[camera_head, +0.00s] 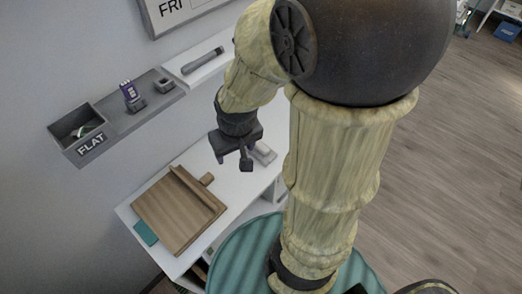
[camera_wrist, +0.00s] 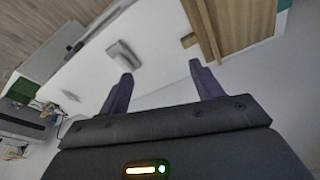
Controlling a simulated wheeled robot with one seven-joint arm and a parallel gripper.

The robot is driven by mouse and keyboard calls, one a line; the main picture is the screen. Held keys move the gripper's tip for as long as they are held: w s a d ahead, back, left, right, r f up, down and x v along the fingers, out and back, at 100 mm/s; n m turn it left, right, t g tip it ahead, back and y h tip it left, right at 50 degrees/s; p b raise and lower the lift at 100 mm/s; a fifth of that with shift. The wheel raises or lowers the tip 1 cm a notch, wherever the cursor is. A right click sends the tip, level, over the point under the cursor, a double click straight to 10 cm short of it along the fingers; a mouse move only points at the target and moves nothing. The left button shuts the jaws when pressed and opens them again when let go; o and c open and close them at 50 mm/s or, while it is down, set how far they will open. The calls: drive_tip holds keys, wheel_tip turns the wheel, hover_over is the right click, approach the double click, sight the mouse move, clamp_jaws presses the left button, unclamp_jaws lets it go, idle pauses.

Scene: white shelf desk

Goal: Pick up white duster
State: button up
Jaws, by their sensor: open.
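A small whitish block-like object that looks like the white duster (camera_head: 263,153) lies on the white desk (camera_head: 233,184), just right of my gripper in the head view. It also shows in the wrist view (camera_wrist: 124,54), beyond the left fingertip. My gripper (camera_head: 240,161) hangs above the desk, between the duster and the wooden board. In the wrist view my gripper (camera_wrist: 161,72) has its two dark fingers spread wide, with only bare white surface between them. It is open, empty and apart from the duster. The duster is fully visible in the wrist view.
A wooden board (camera_head: 178,212) with a raised strip lies on the desk's left part, with a teal item (camera_head: 145,232) beside it. A teal round ribbed surface (camera_head: 243,255) stands in front.

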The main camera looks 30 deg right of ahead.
drive_tip(key=shift+o, duration=1.1)
drive_tip(key=w+d+f+n+g+b, duration=0.1)
drive_tip(key=w+d+f, duration=0.1)
drive_tip(key=w+d, duration=0.4)
drive_tip(key=shift+w+d+f+n+g+b, duration=0.15)
drive_tip(key=shift+w+f+n+g+b, duration=0.2)
drive_tip(key=shift+w, duration=0.25)
drive_tip(key=n, duration=0.2)
hover_over(261, 145)
drive_tip(key=shift+f, duration=1.35)
drive_tip(key=shift+m+g, duration=0.25)
drive_tip(key=shift+g, duration=0.2)
drive_tip(key=f, duration=0.7)
drive_tip(key=f+b, duration=0.1)
drive_tip(key=f, duration=0.3)
drive_tip(key=shift+s+a, duration=0.25)
drive_tip(key=shift+a, duration=0.15)
drive_tip(key=shift+d+f, duration=0.1)
drive_tip(key=shift+f, duration=0.2)
drive_tip(key=f, duration=0.4)
drive_tip(key=shift+w+d+f+p, duration=0.2)
drive_tip(key=shift+d+p, duration=0.15)
drive_tip(key=shift+p, duration=0.05)
drive_tip(key=shift+f, duration=0.4)
